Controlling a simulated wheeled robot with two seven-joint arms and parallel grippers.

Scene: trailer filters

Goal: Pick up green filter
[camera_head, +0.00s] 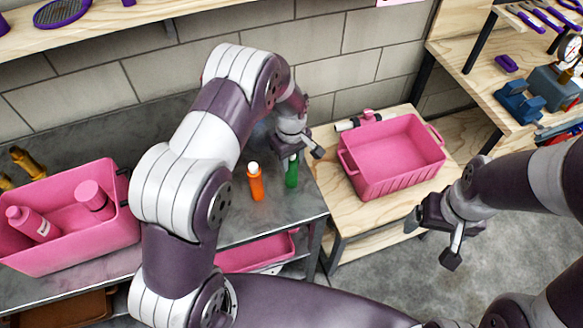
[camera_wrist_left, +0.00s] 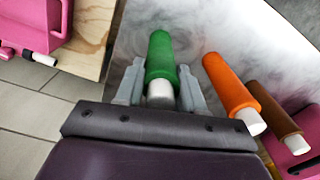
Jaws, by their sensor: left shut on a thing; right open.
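The green filter (camera_head: 292,171) is a small green cylinder standing at the right end of the grey metal table. In the left wrist view the green filter (camera_wrist_left: 161,60) lies between the two grey fingers, with its white end towards the palm. My left gripper (camera_head: 301,150) is shut on the green filter from above; it also shows in the left wrist view (camera_wrist_left: 160,88). My right gripper (camera_head: 440,232) is open and empty over the floor at the right, apart from the tables.
An orange filter (camera_head: 256,184) with a white top stands close to the left of the green one. A brown filter (camera_wrist_left: 275,112) lies beyond it in the wrist view. A pink crate (camera_head: 393,158) sits on the wooden table. A pink bin (camera_head: 70,235) holds pink bottles at the left.

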